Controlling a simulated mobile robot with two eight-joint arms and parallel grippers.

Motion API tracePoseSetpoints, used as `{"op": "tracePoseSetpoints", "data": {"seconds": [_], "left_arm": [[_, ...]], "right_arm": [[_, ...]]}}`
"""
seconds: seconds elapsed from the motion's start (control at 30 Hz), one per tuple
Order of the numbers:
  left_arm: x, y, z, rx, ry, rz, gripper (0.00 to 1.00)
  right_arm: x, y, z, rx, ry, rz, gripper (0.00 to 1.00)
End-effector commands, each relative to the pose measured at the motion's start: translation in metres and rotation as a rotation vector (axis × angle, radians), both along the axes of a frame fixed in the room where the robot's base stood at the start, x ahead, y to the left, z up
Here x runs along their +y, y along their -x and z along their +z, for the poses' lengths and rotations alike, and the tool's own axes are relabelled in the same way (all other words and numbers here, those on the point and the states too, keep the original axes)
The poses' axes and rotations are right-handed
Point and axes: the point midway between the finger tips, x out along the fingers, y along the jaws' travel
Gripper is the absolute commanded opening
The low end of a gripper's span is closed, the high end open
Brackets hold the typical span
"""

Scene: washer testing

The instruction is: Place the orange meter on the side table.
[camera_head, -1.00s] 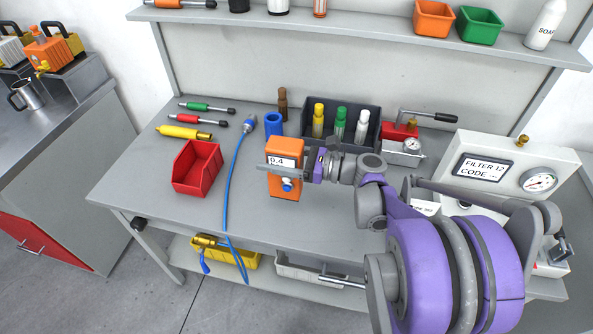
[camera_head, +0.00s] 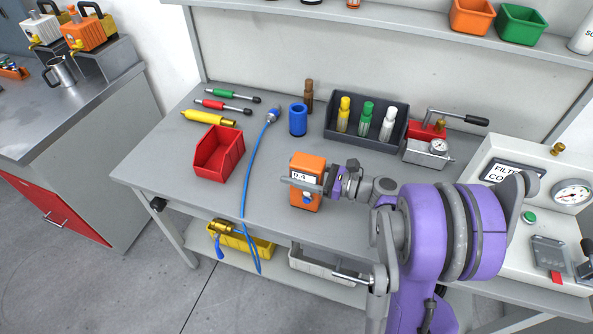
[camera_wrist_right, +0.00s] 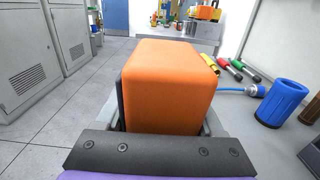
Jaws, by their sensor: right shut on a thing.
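The orange meter (camera_head: 312,165) is a boxy block with a small display reading 9.4, in the head view over the middle of the workbench. My right gripper (camera_head: 308,184) is shut on it, one finger across its front. In the right wrist view the meter (camera_wrist_right: 168,80) fills the middle, between the fingers. I cannot tell whether its base touches the bench. The side table (camera_head: 60,107) is probably the grey metal-topped cabinet at the left, holding a metal mug and orange and white devices. My left gripper is not in view.
A filter panel (camera_head: 520,180) stands at the right. A floor gap separates bench and cabinet. The cabinet top's front part is clear.

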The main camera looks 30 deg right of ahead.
Motion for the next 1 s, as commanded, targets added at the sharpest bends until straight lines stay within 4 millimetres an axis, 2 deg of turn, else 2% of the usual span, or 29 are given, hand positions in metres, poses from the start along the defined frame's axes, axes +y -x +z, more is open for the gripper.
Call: {"op": "tracePoseSetpoints", "data": {"seconds": [0.07,0.1,0.23,0.27,0.63,1.0], "left_arm": [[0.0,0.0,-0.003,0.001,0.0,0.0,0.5],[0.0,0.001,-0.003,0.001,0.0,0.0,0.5],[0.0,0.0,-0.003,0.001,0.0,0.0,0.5],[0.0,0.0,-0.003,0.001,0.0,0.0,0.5],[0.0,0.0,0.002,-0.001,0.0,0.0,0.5],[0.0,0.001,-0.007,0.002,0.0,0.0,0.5]], "right_arm": [[0.0,0.0,-0.003,-0.001,-0.002,0.0,0.0],[0.0,0.0,-0.003,0.0,0.0,0.0,0.73],[0.0,0.0,-0.003,0.0,0.0,0.0,0.97],[0.0,0.0,-0.003,0.0,0.0,0.0,1.0],[-0.002,0.001,0.002,-0.001,0.001,-0.002,1.0],[-0.042,0.047,0.0,0.001,0.001,-0.005,1.0]]}}
